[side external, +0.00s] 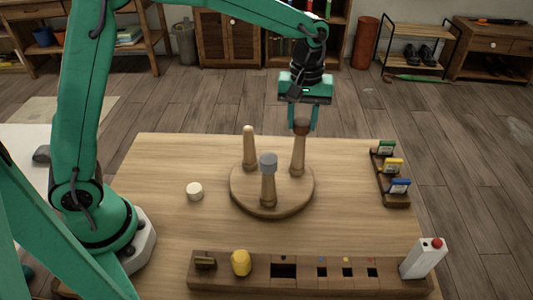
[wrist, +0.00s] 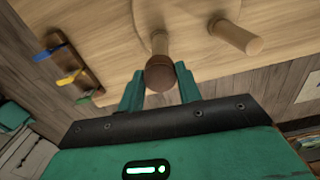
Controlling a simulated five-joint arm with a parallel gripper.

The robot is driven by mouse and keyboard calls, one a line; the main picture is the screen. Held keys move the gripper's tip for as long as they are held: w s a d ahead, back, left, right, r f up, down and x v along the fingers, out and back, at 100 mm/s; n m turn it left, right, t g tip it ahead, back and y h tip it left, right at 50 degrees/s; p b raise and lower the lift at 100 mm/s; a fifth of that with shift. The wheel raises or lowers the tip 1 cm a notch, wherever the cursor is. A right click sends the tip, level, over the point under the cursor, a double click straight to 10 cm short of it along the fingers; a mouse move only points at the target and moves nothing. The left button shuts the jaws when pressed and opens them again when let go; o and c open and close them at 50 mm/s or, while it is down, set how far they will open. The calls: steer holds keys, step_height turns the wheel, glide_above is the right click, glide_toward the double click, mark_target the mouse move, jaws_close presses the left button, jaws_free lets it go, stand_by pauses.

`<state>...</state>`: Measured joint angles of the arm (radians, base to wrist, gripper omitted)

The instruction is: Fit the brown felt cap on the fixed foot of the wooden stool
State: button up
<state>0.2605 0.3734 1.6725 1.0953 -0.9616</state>
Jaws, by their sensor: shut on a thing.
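The wooden stool lies upside down, its round seat (side external: 245,203) on the table and its legs pointing up. The brown felt cap (side external: 301,128) is at the top of the right leg (side external: 298,158), in line with it. My gripper (side external: 302,121) is shut on the cap from above. In the wrist view the cap (wrist: 160,76) sits between my fingers, over the leg end (wrist: 160,43). I cannot tell how far down it sits. The front leg (side external: 268,188) has a grey cap (side external: 268,163). The left leg (side external: 249,150) is bare.
A white round piece (side external: 194,191) lies left of the stool. A wooden rack (side external: 310,283) along the front holds a yellow piece (side external: 241,263). A white box with a red button (side external: 424,260) stands front right. A small rack with coloured tags (side external: 393,190) is at right.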

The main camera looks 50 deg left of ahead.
steer(key=shift+f, duration=1)
stand_by(0.9)
steer(key=o, duration=1)
steer(key=shift+c, duration=0.2)
steer(key=shift+r, duration=3.9)
